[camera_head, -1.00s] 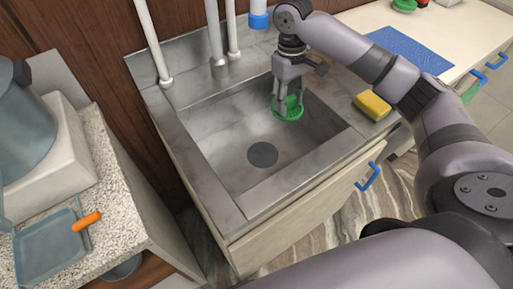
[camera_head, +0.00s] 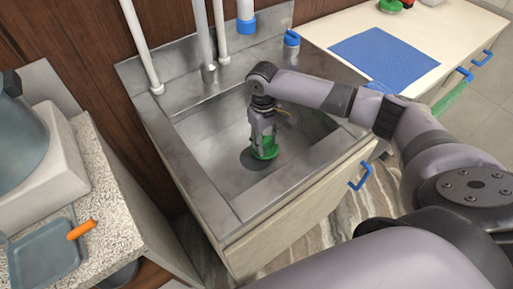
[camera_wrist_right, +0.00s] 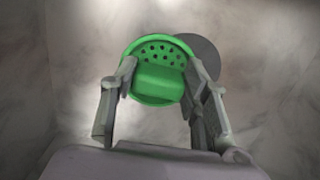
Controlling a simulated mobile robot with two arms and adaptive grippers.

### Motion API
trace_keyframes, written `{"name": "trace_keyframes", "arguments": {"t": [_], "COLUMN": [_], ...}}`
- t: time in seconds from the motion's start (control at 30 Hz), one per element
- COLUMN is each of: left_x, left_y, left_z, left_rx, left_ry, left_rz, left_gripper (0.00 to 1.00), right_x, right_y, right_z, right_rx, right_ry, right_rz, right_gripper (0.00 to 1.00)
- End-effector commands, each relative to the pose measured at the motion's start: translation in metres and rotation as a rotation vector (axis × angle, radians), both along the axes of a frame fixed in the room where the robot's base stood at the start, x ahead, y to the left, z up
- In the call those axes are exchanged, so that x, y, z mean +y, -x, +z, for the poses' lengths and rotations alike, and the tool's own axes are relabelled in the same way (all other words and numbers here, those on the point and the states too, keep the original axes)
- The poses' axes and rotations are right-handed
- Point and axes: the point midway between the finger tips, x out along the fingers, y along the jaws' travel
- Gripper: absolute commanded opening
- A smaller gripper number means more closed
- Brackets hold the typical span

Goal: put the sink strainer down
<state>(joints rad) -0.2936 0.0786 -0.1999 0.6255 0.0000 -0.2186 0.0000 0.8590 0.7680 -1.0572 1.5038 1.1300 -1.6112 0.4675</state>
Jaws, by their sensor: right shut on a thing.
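The green sink strainer (camera_head: 266,149) is held in my right gripper (camera_head: 263,138), inside the steel sink basin (camera_head: 205,124). In the right wrist view the strainer (camera_wrist_right: 158,62) is round with small holes and sits between the two fingers of the right gripper (camera_wrist_right: 158,88), which is shut on it. The dark round drain (camera_head: 252,160) is in the basin floor, partly hidden by the strainer. The drain also shows in the right wrist view (camera_wrist_right: 206,52), partly behind the strainer's edge. I cannot tell whether the strainer touches the floor. My left gripper is not in view.
White pipes (camera_head: 143,45) and a grey tap (camera_head: 205,45) stand behind the basin. A blue-capped bottle (camera_head: 292,40) stands at the back corner. A blue mat (camera_head: 384,54) lies on the right counter.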

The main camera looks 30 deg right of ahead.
Motion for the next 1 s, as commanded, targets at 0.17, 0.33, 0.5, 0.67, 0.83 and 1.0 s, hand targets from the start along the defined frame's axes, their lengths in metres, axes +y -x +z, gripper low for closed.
{"name": "trace_keyframes", "arguments": {"t": [0.17,0.33,0.5,0.67,0.83,1.0], "left_x": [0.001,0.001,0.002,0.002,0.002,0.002], "left_y": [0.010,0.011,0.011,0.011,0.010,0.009], "left_z": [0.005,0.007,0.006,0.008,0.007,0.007], "left_rx": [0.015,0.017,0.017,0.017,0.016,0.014], "left_ry": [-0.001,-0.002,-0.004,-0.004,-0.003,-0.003], "left_rz": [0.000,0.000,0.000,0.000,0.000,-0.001], "left_gripper": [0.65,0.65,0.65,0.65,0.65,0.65], "right_x": [0.027,0.036,0.036,0.036,0.036,0.036], "right_y": [0.003,0.006,0.005,0.006,0.005,0.005], "right_z": [0.002,-0.011,-0.012,-0.014,-0.014,-0.014], "right_rx": [0.000,0.002,-0.001,0.000,-0.001,-0.001], "right_ry": [-0.002,0.001,0.000,0.000,0.000,0.000], "right_rz": [0.005,-0.001,0.000,0.000,0.000,0.000], "right_gripper": [0.06,0.06,0.06,0.06,0.53,0.62]}}
